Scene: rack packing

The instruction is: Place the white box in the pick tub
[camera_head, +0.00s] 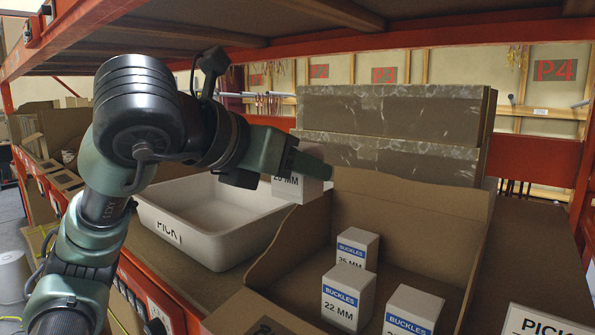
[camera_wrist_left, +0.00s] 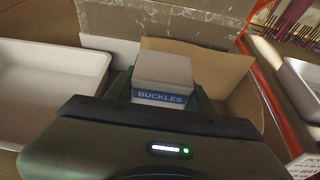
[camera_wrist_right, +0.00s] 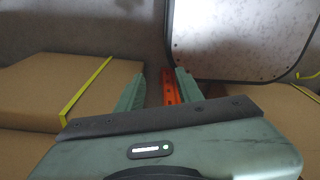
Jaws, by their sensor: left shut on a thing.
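A white box (camera_head: 297,189) with a blue label is between the fingers of my left gripper (camera_head: 303,168), which is shut on it. It shows in the left wrist view (camera_wrist_left: 162,72) with the word BUCKLES facing me. The pick tub (camera_head: 160,227) is a white, empty open tub marked PICK; the held box is raised near its right rim, beside the cardboard bin. The tub also shows at the left of the left wrist view (camera_wrist_left: 50,85). My right gripper (camera_wrist_right: 158,85) is open and empty in the right wrist view, away from the shelf.
An open cardboard bin (camera_head: 400,200) holds several white buckles boxes, such as one marked 22 MM (camera_head: 347,297). Grey-brown wrapped cartons (camera_head: 390,115) stand behind it. Another tub marked PICK (camera_head: 540,322) is at lower right. An orange shelf beam (camera_head: 420,38) runs overhead.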

